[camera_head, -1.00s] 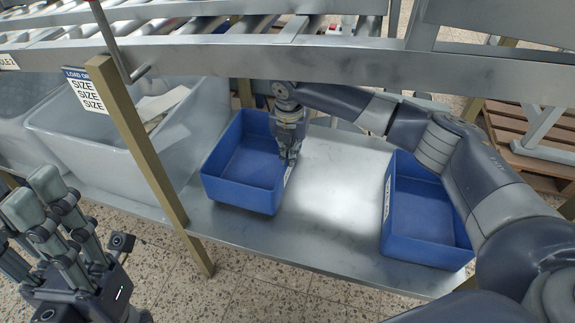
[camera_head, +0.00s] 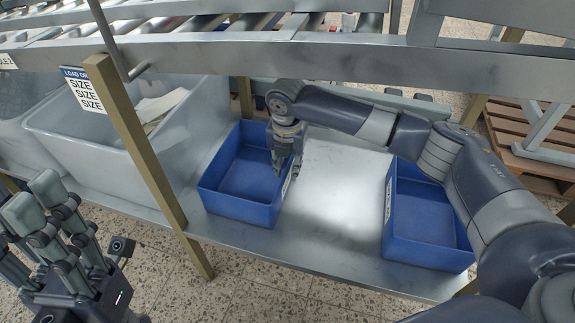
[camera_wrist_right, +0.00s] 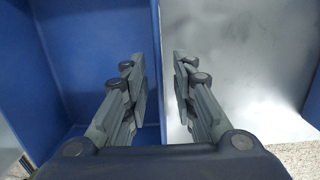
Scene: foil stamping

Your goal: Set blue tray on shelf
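A blue tray (camera_head: 240,206), open-topped, stands upright on the lower metal shelf (camera_head: 330,225), left of centre in the head view. My right gripper (camera_head: 286,170) reaches down over its right wall. In the right wrist view the gripper (camera_wrist_right: 160,90) has one finger on the inner side of the tray's wall and one on the outer side. A gap shows between the fingers, with the wall edge between them. A second blue tray (camera_head: 425,250) stands at the right of the shelf. My left gripper (camera_head: 50,235) is at the lower left, its fingers apart and empty.
A grey bin (camera_head: 60,145) stands left of the blue tray. A tan post (camera_head: 150,175) with a label stands in front. A metal roller rack (camera_head: 250,55) spans above the shelf. Bare shelf lies between the trays. A wooden pallet (camera_head: 520,150) is at the right back.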

